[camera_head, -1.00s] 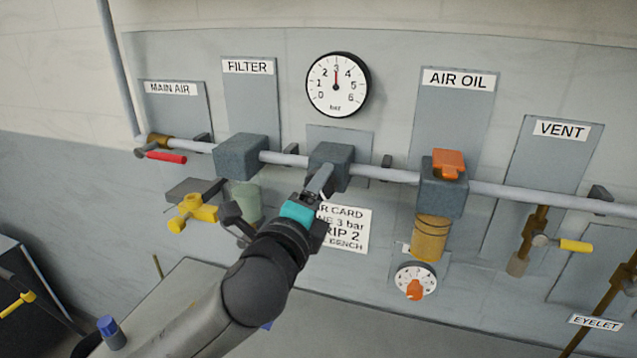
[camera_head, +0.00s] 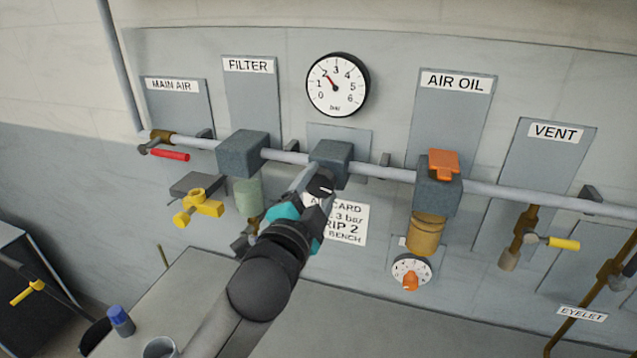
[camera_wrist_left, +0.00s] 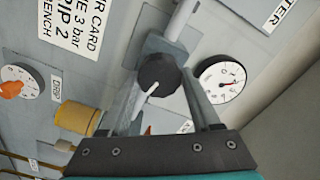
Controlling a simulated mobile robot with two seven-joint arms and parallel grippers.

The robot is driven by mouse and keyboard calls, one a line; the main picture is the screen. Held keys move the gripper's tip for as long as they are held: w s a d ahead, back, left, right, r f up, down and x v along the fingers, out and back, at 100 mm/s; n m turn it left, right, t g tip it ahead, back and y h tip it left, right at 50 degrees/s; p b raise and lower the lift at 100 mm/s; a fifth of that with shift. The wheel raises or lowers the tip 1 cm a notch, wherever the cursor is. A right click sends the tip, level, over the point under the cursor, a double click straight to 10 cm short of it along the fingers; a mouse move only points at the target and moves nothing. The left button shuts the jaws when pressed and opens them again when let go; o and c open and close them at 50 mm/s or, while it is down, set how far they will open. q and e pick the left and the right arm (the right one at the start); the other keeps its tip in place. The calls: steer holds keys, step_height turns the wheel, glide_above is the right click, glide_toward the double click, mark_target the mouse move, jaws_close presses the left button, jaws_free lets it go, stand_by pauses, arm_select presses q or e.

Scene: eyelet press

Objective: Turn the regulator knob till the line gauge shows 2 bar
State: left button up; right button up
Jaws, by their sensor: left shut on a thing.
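The line gauge (camera_head: 338,100) is a white round dial on the wall, marked 0 to 6 bar. Its red needle points up and left, at about the 2. The regulator is a blue-grey block (camera_head: 331,152) on the pipe below the gauge. Its black round knob (camera_wrist_left: 158,72) with a white pointer line shows in the left wrist view, and part of it (camera_head: 321,186) shows in the head view. My left gripper (camera_head: 318,182) is shut on the knob, one finger at each side. My right gripper is not in view.
The filter block (camera_head: 241,152) stands left of the regulator and the air oil unit (camera_head: 439,188) right of it, on the same pipe. A white card (camera_head: 347,222) hangs behind my gripper. A drip dial (camera_head: 411,270) sits lower right.

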arm_select(q)
steer(key=shift+n, duration=0.4)
steer(key=o, duration=1.4)
steer(key=shift+p+v, duration=0.65)
steer(key=shift+v, duration=7)
